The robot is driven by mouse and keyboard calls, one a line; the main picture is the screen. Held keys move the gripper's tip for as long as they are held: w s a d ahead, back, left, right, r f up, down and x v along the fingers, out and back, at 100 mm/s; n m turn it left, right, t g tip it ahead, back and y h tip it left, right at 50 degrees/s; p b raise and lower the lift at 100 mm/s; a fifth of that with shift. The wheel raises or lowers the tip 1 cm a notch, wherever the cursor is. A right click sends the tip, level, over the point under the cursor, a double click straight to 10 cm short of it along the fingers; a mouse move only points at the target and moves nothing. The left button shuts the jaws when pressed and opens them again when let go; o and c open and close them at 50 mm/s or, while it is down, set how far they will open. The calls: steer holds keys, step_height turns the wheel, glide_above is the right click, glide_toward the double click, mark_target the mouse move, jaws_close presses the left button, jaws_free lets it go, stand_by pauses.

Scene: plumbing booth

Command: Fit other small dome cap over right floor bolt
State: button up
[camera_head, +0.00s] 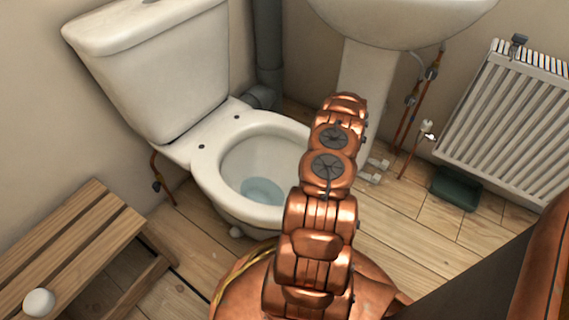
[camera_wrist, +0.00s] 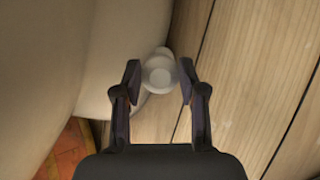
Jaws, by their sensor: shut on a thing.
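My gripper (camera_wrist: 160,78) shows in the wrist view, with its two dark fingers closed on the small white dome cap (camera_wrist: 159,76). The cap is beside the pale toilet base (camera_wrist: 105,60), just above or at the wooden floor. A paler rounded shape shows just beyond the cap; I cannot tell whether it is the right floor bolt or part of the cap. I see no bare bolt, and cannot tell whether the cap touches anything. In the head view my copper-coloured arm hides the gripper and the right side of the toilet base (camera_head: 250,222).
A white round object (camera_head: 236,231) sits at the toilet base's left side. A white dome (camera_head: 38,302) lies on the wooden bench (camera_head: 95,225). The basin pedestal (camera_head: 365,85), pipes, a dark green tray (camera_head: 455,188) and the radiator (camera_head: 515,120) stand at the right. Floor between is mostly clear.

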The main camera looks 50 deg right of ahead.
steer(key=shift+w+a+f+b, duration=0.1)
steer(key=shift+a+f+b, duration=0.2)
steer(key=shift+a+f, duration=0.45)
steer(key=shift+w+a+f+b, duration=0.1)
steer(key=shift+a+f+b, duration=0.25)
steer(key=shift+f, duration=0.65)
steer(key=shift+a+f+b, duration=0.25)
steer(key=shift+a+f, duration=0.3)
steer(key=shift+f, duration=0.35)
steer(key=shift+w+a+f, duration=0.1)
steer(key=shift+a, duration=0.1)
steer(key=shift+a+f+p, duration=0.2)
steer(key=shift+a+f, duration=0.05)
steer(key=shift+f, duration=0.25)
steer(key=shift+a+f+p, duration=0.2)
steer(key=shift+a+f, duration=0.05)
steer(key=shift+f, duration=0.2)
steer(key=shift+a+f, duration=0.1)
steer(key=shift+f, duration=0.05)
steer(key=o, duration=0.8)
